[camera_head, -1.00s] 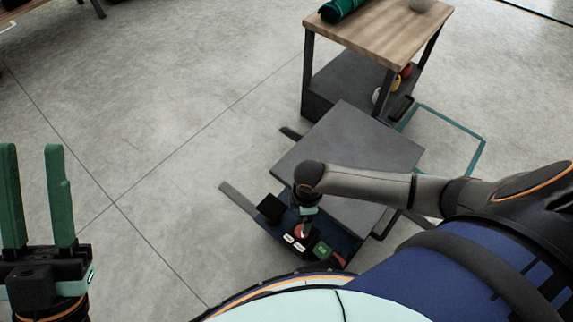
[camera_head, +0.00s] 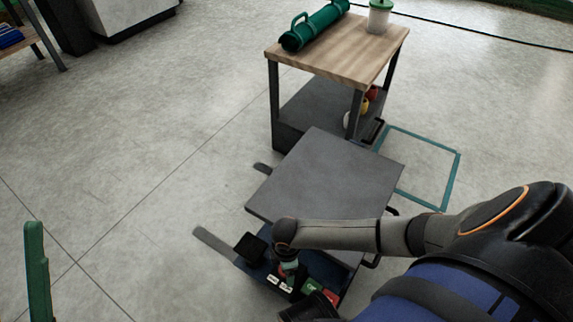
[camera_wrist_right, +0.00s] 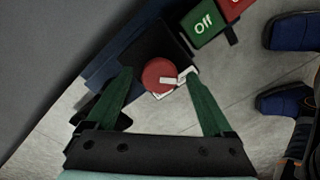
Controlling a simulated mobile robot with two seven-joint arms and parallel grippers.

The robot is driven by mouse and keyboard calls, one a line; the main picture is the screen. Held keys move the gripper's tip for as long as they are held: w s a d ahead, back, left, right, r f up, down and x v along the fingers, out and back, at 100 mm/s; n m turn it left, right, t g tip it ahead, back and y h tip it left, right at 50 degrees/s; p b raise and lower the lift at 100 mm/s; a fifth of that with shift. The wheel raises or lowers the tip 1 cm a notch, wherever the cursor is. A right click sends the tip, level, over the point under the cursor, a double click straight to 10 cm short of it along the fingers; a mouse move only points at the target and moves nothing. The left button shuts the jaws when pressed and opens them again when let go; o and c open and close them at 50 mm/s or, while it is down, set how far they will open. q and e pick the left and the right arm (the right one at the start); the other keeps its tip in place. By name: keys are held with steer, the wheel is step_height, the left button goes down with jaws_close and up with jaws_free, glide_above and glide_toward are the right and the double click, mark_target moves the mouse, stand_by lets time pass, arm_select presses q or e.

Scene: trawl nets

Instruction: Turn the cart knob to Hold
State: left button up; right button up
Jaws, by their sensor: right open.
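The red knob (camera_wrist_right: 156,76) is on the dark control panel of the cart (camera_head: 325,185). In the right wrist view its white pointer mark points right, toward a white label (camera_wrist_right: 186,75) partly covered by the knob; I cannot read the label. My right gripper (camera_wrist_right: 155,78) is open, with one green finger on each side of the knob; I cannot tell whether they touch it. In the head view the right gripper (camera_head: 288,270) hangs over the panel and mostly hides the knob. Of my left gripper, one green finger (camera_head: 37,270) shows at the lower left.
A wood-topped table (camera_head: 335,55) with a green roll (camera_head: 316,24) and a lidded container (camera_head: 379,17) stands behind the cart.

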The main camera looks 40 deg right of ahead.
steer(key=c, duration=1.4)
steer(key=shift+o, duration=0.2)
steer(key=shift+r, duration=0.1)
